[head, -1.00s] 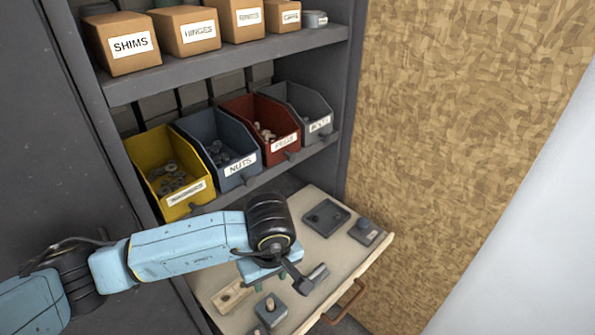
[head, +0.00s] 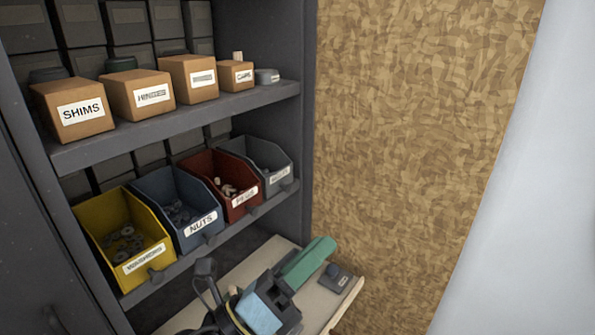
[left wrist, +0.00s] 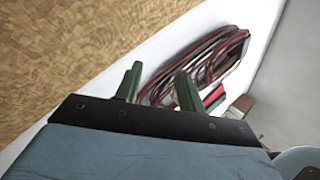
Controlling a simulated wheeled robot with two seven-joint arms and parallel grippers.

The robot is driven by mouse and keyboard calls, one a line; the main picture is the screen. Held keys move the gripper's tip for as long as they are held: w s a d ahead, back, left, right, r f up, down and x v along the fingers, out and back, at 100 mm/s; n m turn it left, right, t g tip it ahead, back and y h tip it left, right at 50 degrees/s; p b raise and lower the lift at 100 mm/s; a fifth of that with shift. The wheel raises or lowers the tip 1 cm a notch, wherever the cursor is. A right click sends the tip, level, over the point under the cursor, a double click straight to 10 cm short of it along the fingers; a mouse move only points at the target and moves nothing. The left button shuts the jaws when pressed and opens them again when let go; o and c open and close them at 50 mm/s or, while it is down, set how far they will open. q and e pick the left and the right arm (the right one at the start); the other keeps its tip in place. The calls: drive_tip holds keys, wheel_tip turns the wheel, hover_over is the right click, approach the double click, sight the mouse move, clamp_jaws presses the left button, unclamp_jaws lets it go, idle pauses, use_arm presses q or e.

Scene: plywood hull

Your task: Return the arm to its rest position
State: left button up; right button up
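My left gripper (head: 310,258) is at the bottom centre of the head view, above the pale pull-out tray (head: 233,284), with its green fingers pointing up and to the right. In the left wrist view the two green fingers (left wrist: 160,82) stand apart with nothing between them. The arm behind it is mostly below the head view's lower edge. My right gripper is not in view.
Bins of washers (head: 125,245), nuts (head: 185,215) and other parts stand on the shelf left of the gripper, below cardboard boxes (head: 140,93). A grey part (head: 335,279) lies on the tray. A chipboard wall (head: 410,130) is at right. Coiled cables (left wrist: 200,68) show in the wrist view.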

use_arm(q)
drive_tip(key=w+a+f+n+t+y, duration=0.2)
drive_tip(key=a+f+n+t+y, duration=0.1)
drive_tip(key=a+n+y, duration=0.6)
drive_tip(key=w+a+f+n+t+y, duration=0.35)
drive_tip(key=n+y, duration=0.25)
drive_tip(key=n, duration=0.5)
drive_tip(key=s+a+f+n+g+y, duration=0.3)
drive_tip(key=a+f+n+g, duration=0.1)
drive_tip(key=a+f+n, duration=0.15)
drive_tip(key=s+a+f+n+g+y, duration=0.2)
drive_tip(key=s+a+f+n+g, duration=0.15)
drive_tip(key=f, duration=0.35)
drive_tip(key=s+a+f+n+g+h, duration=0.15)
drive_tip(key=s+f+n+g, duration=0.45)
drive_tip(key=s+f+g, duration=0.65)
drive_tip(key=s+f+t, duration=0.1)
drive_tip(key=s+f, duration=0.1)
drive_tip(key=f, duration=0.9)
drive_tip(key=s+f+t, duration=0.1)
drive_tip(key=s+f, duration=0.1)
drive_tip(key=f, duration=1)
drive_tip(key=s+a+f, duration=0.2)
drive_tip(key=s+f, duration=0.6)
drive_tip(key=s+a+f+b, duration=0.1)
drive_tip(key=s+f, duration=0.7)
drive_tip(key=shift+s+a+g+y+b, duration=0.3)
drive_tip(key=shift+s+a+g+y, duration=0.05)
drive_tip(key=shift+a+g, duration=0.1)
